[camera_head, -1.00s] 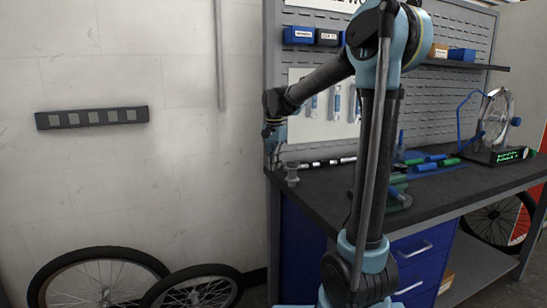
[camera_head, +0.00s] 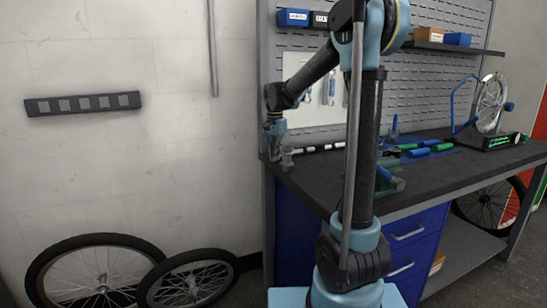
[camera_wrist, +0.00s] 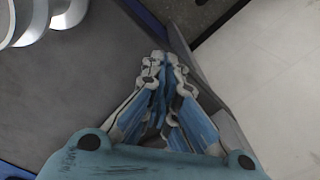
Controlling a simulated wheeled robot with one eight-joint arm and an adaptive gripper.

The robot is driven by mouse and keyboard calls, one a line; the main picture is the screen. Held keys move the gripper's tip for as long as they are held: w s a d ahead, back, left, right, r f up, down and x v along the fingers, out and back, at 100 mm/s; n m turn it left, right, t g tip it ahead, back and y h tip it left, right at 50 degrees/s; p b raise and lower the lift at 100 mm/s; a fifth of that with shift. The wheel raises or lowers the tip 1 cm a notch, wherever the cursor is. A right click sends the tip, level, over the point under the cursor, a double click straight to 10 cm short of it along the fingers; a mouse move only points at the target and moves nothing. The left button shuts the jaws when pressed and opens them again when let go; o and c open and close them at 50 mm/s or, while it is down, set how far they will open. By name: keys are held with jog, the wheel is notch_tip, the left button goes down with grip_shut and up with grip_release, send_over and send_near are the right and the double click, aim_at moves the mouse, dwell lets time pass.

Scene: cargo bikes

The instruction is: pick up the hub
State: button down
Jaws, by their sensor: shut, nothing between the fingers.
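The hub (camera_head: 287,158) is a small grey flanged piece standing on the workbench near its left front corner. In the wrist view the hub (camera_wrist: 38,18) is a shiny silver shape at the top left, cut off by the frame edge. My gripper (camera_wrist: 158,60) is shut and empty over the bench's edge, with the hub off to its left. In the head view my gripper (camera_head: 273,153) points down just left of the hub and partly overlaps its outline. I cannot tell whether they touch.
The dark workbench (camera_head: 325,178) holds a row of small parts, blue and green tools (camera_head: 430,147) and a wheel stand (camera_head: 488,110). A pegboard rises behind. Loose wheels (camera_head: 95,270) stand on the floor at left. The bench's edge lies under my gripper.

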jog(key=shift+w+d, duration=0.65)
jog(key=shift+w, duration=0.25)
jog(key=shift+w+d, duration=0.65)
jog(key=shift+w, duration=0.2)
